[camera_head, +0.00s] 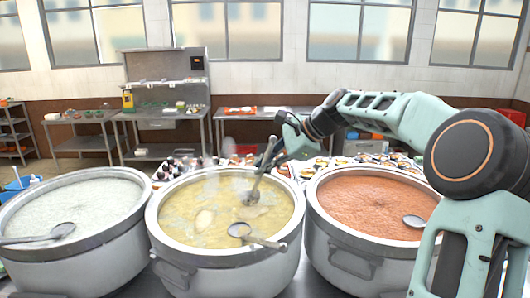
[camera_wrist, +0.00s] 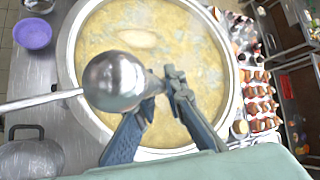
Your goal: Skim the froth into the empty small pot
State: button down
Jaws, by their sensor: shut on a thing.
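The middle stockpot (camera_head: 165,240) holds yellowish broth with pale froth patches (camera_head: 205,218); the wrist view shows its rim (camera_wrist: 68,50) and a pale patch (camera_wrist: 138,38). My gripper (camera_head: 287,143) is shut on a metal ladle (camera_head: 258,178), held steeply tilted with its lower end at the broth. In the wrist view my gripper (camera_wrist: 160,110) is beside a large shiny round bowl (camera_wrist: 113,80), apparently the held ladle's. A second ladle (camera_head: 240,230) lies across the front rim. A small metal vessel (camera_wrist: 38,5) is cut off at the wrist view's top; its contents are unclear.
A stockpot of white congee (camera_head: 75,210) stands left and one of red congee (camera_head: 375,200) right, each with a ladle. Many small items crowd the counter behind.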

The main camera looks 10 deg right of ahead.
jog(key=s+f+t+b, duration=0.1)
jog(key=f+b, duration=0.3)
jog(key=b, duration=0.4)
jog(key=s+f+t+b, duration=0.1)
jog(key=s+f+b, duration=0.2)
jog(key=b, duration=0.6)
jog(key=s+d+f+n+b, duration=0.1)
jog(key=s+f+b, duration=0.1)
jog(key=f+b, duration=0.3)
jog(key=shift+s+t+y+b, duration=0.1)
jog(key=shift+t+y+b, duration=0.3)
jog(key=shift+b, duration=1.3)
jog(key=b, duration=0.2)
jog(key=s+b, duration=0.1)
jog(key=b, duration=0.1)
jog(key=shift+s+d+f+t, duration=0.1)
jog(key=shift+d+f+t, duration=0.05)
jog(key=shift+f+t, duration=0.2)
jog(key=shift+s+f+y+b, duration=0.1)
jog(key=shift+s+y+b, duration=0.15)
jog(key=shift+b, duration=0.7)
notch_tip(320, 180, up, 15)
jog(key=p, duration=1.1)
jog(key=shift+f+p, duration=0.15)
jog(key=shift+p, duration=0.25)
